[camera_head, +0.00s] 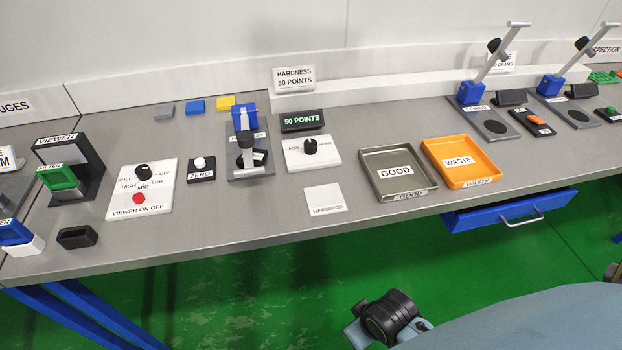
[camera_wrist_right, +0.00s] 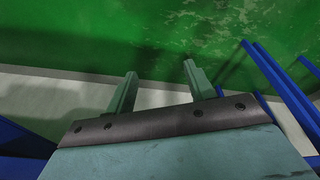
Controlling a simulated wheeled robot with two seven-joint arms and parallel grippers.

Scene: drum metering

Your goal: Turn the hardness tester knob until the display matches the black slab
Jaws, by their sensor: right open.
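The hardness tester knob (camera_head: 310,147) is black and stands on a white plate (camera_head: 325,158) with lettering at its left and right. Behind it the dark display (camera_head: 302,120) reads "50 POINTS" in green. A sign (camera_head: 293,78) at the back reads "HARDNESS 50 POINTS". To the left stands the tester (camera_head: 243,117) with a blue head; a black slab (camera_head: 260,158) appears to lie on its grey base, partly hidden by the plunger. In the right wrist view my right gripper (camera_wrist_right: 160,75) is open and empty, over the green floor, away from the knob. My left gripper is not in view.
A grey GOOD tray (camera_head: 425,182) and an orange WASTE tray (camera_head: 490,175) stand right of the knob. A white HARDNESS card (camera_head: 325,198) lies in front of it. A viewer panel (camera_head: 142,190) and a ZERO button (camera_head: 201,168) are to the left. A blue drawer (camera_head: 510,212) hangs under the table.

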